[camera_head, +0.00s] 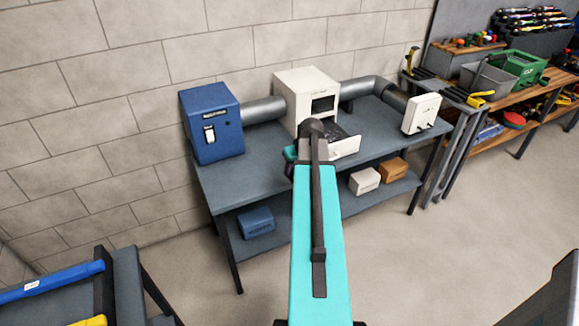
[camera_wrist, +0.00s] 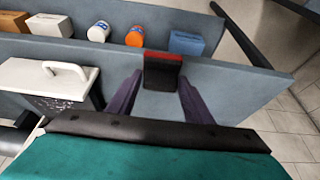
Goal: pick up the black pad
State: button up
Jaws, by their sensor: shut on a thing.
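The black pad (camera_wrist: 163,74), a small dark block with a red edge along its far side, is between the fingertips of my gripper (camera_wrist: 162,78) in the wrist view. The two purple fingers are shut on its left and right sides. The grey-blue bench top (camera_wrist: 225,92) lies beneath; I cannot tell whether the pad touches it. In the head view my teal arm hides the pad and most of the gripper, which is over the bench beside the white housing (camera_head: 300,92).
A pulled-out white drawer (camera_wrist: 45,75) with a handle and dark contents is close left of my gripper. A blue box unit (camera_head: 213,145) and grey ducts (camera_head: 264,111) stand on the bench. Boxes and jars (camera_wrist: 135,36) sit on the lower shelf. Bench right of the pad is clear in the wrist view.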

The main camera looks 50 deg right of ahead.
jog(key=shift+s+a+r, duration=0.1)
jog(key=shift+s+a, duration=0.25)
jog(key=shift+s, duration=0.45)
